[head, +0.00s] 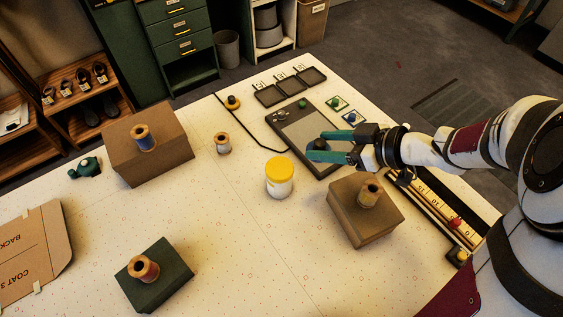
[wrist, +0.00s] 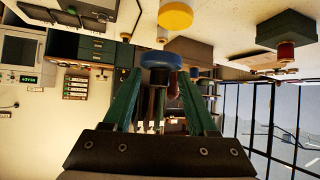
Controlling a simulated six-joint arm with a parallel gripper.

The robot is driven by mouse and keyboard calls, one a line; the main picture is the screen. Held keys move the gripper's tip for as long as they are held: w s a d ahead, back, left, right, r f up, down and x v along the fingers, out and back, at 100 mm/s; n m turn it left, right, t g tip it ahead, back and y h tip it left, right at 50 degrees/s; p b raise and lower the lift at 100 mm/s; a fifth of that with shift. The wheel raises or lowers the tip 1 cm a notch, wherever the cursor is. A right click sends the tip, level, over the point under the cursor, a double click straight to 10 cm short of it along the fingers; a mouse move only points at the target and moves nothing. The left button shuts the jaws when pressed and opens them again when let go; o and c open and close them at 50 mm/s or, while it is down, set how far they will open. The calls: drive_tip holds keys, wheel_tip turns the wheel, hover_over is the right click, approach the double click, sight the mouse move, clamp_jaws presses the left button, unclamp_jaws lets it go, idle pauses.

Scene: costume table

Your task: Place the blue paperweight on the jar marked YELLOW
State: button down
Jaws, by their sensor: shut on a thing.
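My gripper (head: 320,147) is above the dark-framed grey tray. It is shut on the blue paperweight, whose round blue top (wrist: 161,60) shows between the fingertips in the wrist view. In the head view the paperweight looks dark and is partly hidden by the teal fingers. A white jar with a yellow lid (head: 280,177) stands upright on the table, left of and nearer than my gripper. Its yellow lid (wrist: 175,15) shows at the top of the wrist view. The lid's top is bare. I cannot read any marking on the jar.
A brown box with a spool (head: 362,218) stands right of the jar. Another brown box (head: 150,150) and a dark green box (head: 155,280) also carry spools. The grey tray (head: 308,130) lies behind the jar.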

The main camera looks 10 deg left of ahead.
hover_over(284, 170)
wheel_tip(284, 170, down, 5)
drive_tip(key=shift+d, duration=0.1)
wheel_tip(284, 170, down, 3)
drive_tip(key=shift+f, duration=0.55)
drive_tip(key=shift+f, duration=0.15)
drive_tip(key=shift+c, duration=1)
unclamp_jaws()
